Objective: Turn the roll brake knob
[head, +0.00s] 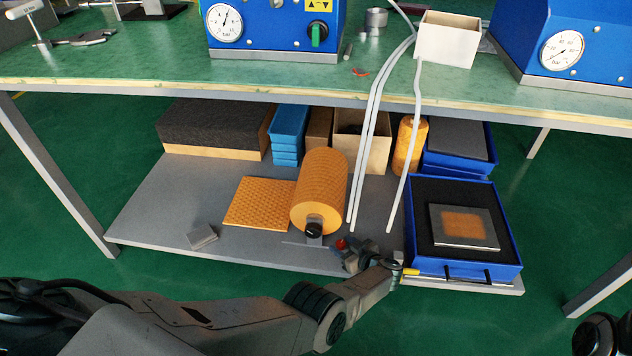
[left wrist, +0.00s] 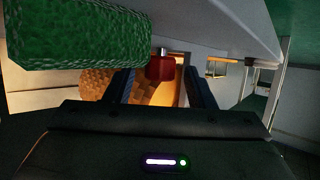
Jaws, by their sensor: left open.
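An orange textured roll (head: 321,190) lies on the lower shelf with its round end facing me. A black round knob (head: 314,230) sits at that end, above a thin grey base plate. A small red knob (head: 341,243) shows just right of it, beside my left gripper (head: 352,256). In the left wrist view the red knob (left wrist: 160,67) appears between the two open fingers of my left gripper (left wrist: 162,84), near their tips. I cannot tell whether they touch it. Nothing is held.
A blue tray (head: 514,225) holds a framed plate right of my left gripper. White hoses (head: 377,90) hang right of the roll. An orange sheet (head: 259,203) lies left of it. The bench edge (head: 300,90) overhangs the shelf.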

